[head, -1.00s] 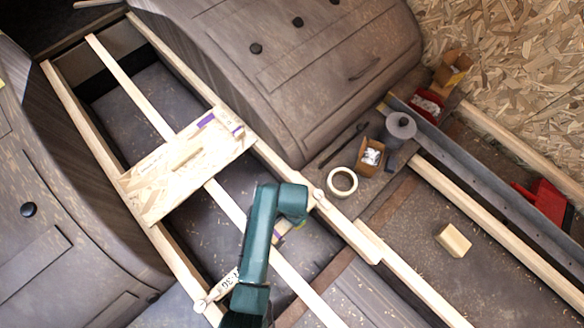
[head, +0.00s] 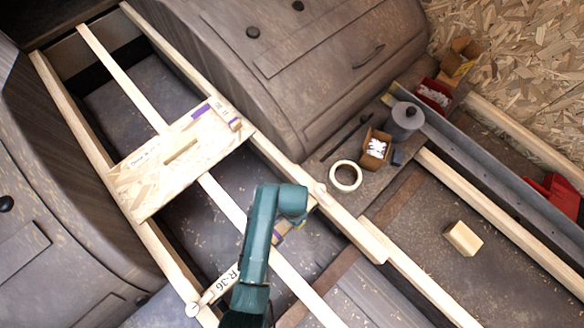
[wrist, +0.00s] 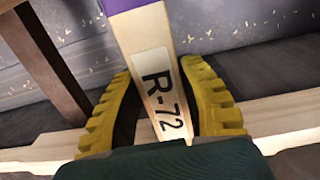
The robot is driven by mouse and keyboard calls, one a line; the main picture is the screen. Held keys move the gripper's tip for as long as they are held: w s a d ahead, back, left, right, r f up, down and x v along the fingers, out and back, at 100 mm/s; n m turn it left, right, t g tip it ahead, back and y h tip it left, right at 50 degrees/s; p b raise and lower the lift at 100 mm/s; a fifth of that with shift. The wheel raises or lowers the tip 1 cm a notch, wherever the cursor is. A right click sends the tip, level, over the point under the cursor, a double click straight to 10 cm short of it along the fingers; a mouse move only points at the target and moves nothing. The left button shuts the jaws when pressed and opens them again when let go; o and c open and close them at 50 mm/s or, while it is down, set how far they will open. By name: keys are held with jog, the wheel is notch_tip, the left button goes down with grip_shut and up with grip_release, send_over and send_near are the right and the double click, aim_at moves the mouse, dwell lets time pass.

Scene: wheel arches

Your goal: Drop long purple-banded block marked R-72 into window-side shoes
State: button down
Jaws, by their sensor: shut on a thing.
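My gripper (wrist: 165,100) is shut on the long pale wood block marked R-72 (wrist: 158,70), its yellow ribbed fingers on either side. The label faces the wrist camera, and a purple band crosses the block at the top of that view. In the head view my arm hides most of my gripper; a purple-banded bit of the block (head: 279,238) shows beside it, low between the rails. Another wood piece marked R-36 (head: 228,278) lies across the left gap, near my arm. I cannot make out which parts are the window-side shoes.
A tape roll (head: 345,176), small cardboard box (head: 376,150) and grey canister (head: 403,120) stand right of the rails. A loose wood block (head: 463,238) lies farther right. Wheel arches flank the rails.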

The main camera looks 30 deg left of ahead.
jog(key=shift+f, duration=0.25)
dwell(0.5)
jog(key=c, duration=0.6)
grip_release()
notch_tip(320, 180, up, 12)
jog(key=shift+w, duration=0.2)
